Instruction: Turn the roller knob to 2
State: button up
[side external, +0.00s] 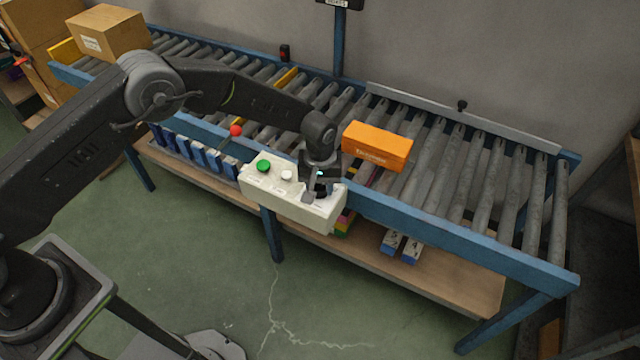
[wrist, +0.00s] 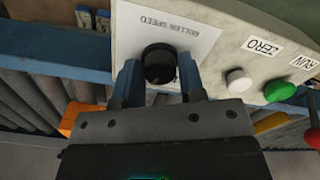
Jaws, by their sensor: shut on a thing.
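The roller knob (wrist: 159,64) is a black round knob on the "ROLLER SPEED" plate (wrist: 188,36) of the cream control box (side external: 288,211). In the wrist view my gripper (wrist: 160,78) has a finger on each side of the knob and is shut on it. In the side view my gripper (side external: 318,192) is at the right part of the box and hides the knob. The knob's pointer and the dial numbers cannot be made out.
Beside the knob are a white ZERO button (wrist: 238,81) and a green RUN button (wrist: 279,90). A red ball-topped lever (side external: 236,131) stands left of the box. An orange box (side external: 377,146) lies on the roller conveyor (side external: 452,185) close to my gripper.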

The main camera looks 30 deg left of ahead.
aim_at(320, 187)
jog(key=shift+n, duration=1.7)
jog(key=o, duration=0.9)
notch_tip(320, 187, up, 14)
jog(key=shift+f, duration=0.1)
